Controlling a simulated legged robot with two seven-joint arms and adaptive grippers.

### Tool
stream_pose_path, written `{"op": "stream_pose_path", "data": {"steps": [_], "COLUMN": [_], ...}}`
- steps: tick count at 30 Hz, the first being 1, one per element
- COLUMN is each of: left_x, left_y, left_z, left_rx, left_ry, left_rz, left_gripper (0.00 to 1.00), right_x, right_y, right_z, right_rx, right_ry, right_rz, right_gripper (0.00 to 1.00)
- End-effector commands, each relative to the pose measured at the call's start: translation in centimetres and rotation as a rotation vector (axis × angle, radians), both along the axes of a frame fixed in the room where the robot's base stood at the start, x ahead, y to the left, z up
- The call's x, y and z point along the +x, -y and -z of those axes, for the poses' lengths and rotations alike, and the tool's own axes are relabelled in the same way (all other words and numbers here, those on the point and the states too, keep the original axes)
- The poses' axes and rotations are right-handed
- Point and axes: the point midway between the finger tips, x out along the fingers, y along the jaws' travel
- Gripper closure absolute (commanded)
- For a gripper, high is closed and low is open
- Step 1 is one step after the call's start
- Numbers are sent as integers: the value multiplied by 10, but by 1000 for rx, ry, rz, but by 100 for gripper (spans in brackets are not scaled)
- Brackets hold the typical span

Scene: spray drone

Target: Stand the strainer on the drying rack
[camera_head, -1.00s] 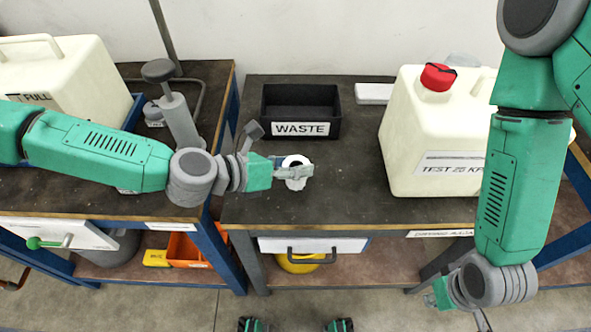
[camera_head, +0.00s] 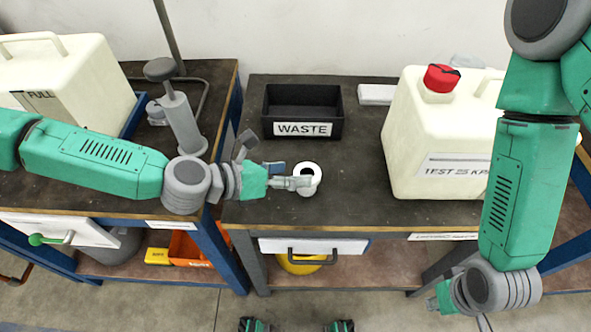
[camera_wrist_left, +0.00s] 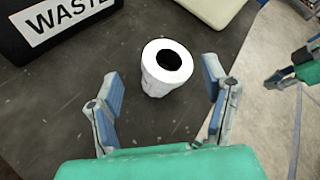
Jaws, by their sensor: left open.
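A white, round, hollow piece with a dark hole (camera_head: 311,172), probably the strainer, stands on the dark table in front of the waste box. It also shows in the left wrist view (camera_wrist_left: 155,85), upright, between and slightly beyond my open fingers, with gaps on both sides. My left gripper (camera_head: 288,176) is open beside it, on its left in the head view; it also shows in the left wrist view (camera_wrist_left: 166,98). My right gripper (camera_head: 440,298) hangs low at the front right; its fingers are hard to make out. I cannot pick out the drying rack with certainty.
A black box labelled WASTE (camera_head: 303,108) stands behind. A large cream canister with a red cap (camera_head: 430,140) stands to the right. A grey upright pump-like tool (camera_head: 180,120) and another canister (camera_head: 70,80) are on the left table. The table's middle is largely clear.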

Motion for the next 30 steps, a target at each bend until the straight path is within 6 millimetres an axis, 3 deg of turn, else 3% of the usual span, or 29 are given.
{"op": "stream_pose_path", "data": {"steps": [6, 14, 26, 30], "left_x": [-20, -37, -44, -70], "left_y": [-41, -72, -74, -58], "left_z": [-23, -39, -41, -21], "left_rx": [-2, -3, 7, 102], "left_ry": [1, 0, 5, 71], "left_rz": [-4, -2, 10, 135], "left_gripper": [32, 32, 32, 32], "right_x": [0, 0, 0, 0], "right_y": [0, 0, 0, 0], "right_z": [-2, -3, -3, -3], "right_rx": [-1, 0, 0, 0], "right_ry": [0, 0, 0, 0], "right_rz": [1, 1, 0, 1], "right_gripper": [100, 100, 100, 100]}}
